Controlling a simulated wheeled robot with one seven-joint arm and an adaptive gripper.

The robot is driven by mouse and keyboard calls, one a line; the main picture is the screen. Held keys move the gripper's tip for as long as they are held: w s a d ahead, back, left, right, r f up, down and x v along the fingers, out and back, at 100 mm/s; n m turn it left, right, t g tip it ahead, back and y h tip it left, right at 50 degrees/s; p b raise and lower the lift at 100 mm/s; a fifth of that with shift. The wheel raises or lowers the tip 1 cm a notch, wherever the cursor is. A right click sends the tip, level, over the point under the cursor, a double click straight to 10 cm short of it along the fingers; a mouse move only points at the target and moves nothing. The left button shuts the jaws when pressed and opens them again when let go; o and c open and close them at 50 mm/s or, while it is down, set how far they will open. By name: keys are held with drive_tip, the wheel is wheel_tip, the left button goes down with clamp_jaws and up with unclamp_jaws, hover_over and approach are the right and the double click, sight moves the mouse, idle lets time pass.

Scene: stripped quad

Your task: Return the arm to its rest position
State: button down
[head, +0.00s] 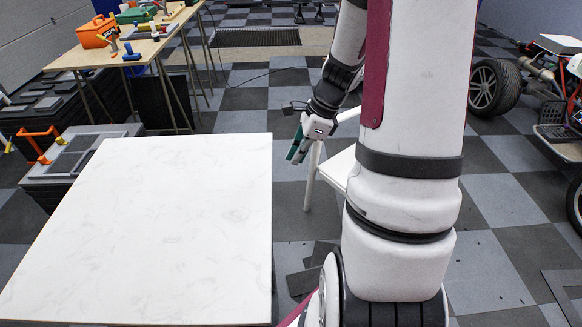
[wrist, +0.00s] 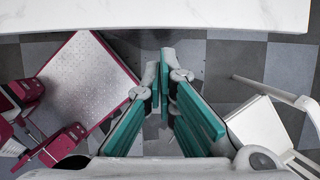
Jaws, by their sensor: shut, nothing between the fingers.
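My gripper (head: 298,150) has green finger pads and hangs at the end of my arm, just beyond the right edge of the white marbled table (head: 150,220) in the head view. It is shut and empty. In the wrist view my gripper (wrist: 163,85) points down over the checkered floor, its fingertips close together. The white table's edge (wrist: 150,20) runs along the top of that view, apart from the fingers. My white arm with its dark red panel fills the centre right of the head view and hides what is behind it.
A white chair (head: 338,165) stands close to my gripper and also shows in the wrist view (wrist: 265,125). A wooden workbench (head: 120,50) with an orange toolbox (head: 97,32) is back left. A wheeled vehicle (head: 560,75) stands right. The marbled table top is bare.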

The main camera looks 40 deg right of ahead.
drive_tip(key=shift+s+d+r, duration=0.2)
drive_tip(key=shift+r, duration=0.35)
drive_tip(key=s+a+r+n+h, duration=0.2)
drive_tip(key=a+r+n, duration=1)
drive_tip(key=a+r, duration=0.1)
drive_tip(key=s+a+r+n+t+h, duration=0.1)
drive_tip(key=s+a+r+n+t, duration=0.1)
drive_tip(key=s+a+r+n, duration=0.5)
drive_tip(key=s+a+n, duration=0.1)
drive_tip(key=s+n, duration=0.2)
drive_tip(key=n, duration=0.4)
drive_tip(key=shift+s+a, duration=0.25)
drive_tip(key=shift+s, duration=0.05)
drive_tip(key=shift+r, duration=0.1)
